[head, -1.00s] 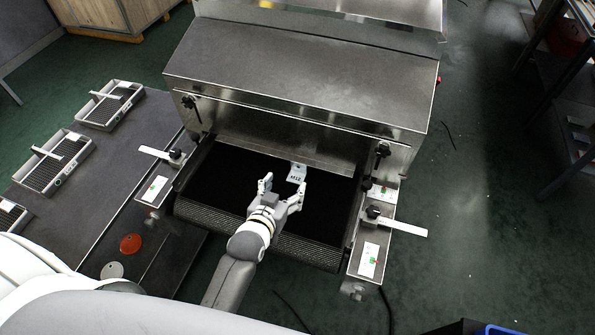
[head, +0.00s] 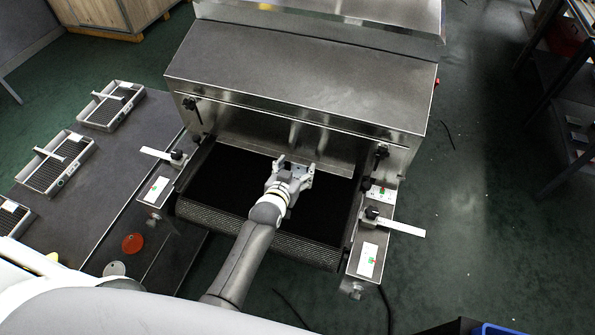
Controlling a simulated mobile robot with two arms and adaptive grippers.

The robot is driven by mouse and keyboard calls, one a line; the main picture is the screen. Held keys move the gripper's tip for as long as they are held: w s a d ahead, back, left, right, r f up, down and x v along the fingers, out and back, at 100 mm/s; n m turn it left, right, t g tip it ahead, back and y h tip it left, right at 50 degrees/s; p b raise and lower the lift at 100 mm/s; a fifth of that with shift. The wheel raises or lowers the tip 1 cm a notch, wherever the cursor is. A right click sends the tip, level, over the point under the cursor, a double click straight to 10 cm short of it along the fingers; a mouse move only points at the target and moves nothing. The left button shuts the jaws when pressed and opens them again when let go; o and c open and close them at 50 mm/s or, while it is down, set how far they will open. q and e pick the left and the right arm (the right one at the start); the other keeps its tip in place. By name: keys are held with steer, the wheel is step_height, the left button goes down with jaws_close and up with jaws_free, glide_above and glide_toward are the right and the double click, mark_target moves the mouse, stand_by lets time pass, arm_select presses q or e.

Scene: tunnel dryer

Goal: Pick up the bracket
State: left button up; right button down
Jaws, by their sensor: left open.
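The bracket (head: 297,167), a small pale metal piece with dark marking, lies on the black mesh belt (head: 225,185) near the dryer mouth. It is mostly hidden by my left gripper, with only a bit showing between the fingers. My left gripper (head: 294,165) is open, its two fingers on either side of the bracket. I cannot tell whether the fingers touch it. My right gripper is not in view.
The steel dryer hood (head: 300,85) stands just beyond the gripper. Side rails with clamps flank the belt, including a white bar (head: 403,228) at right. Wire trays (head: 60,162) stand on the grey table at left, with a red disc (head: 132,243) nearby.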

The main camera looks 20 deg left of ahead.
arm_select(q)
steer(key=shift+w+f, duration=0.2)
steer(key=shift+w, duration=0.25)
steer(key=c, duration=1)
steer(key=shift+c, duration=0.8)
steer(key=shift+r, duration=0.2)
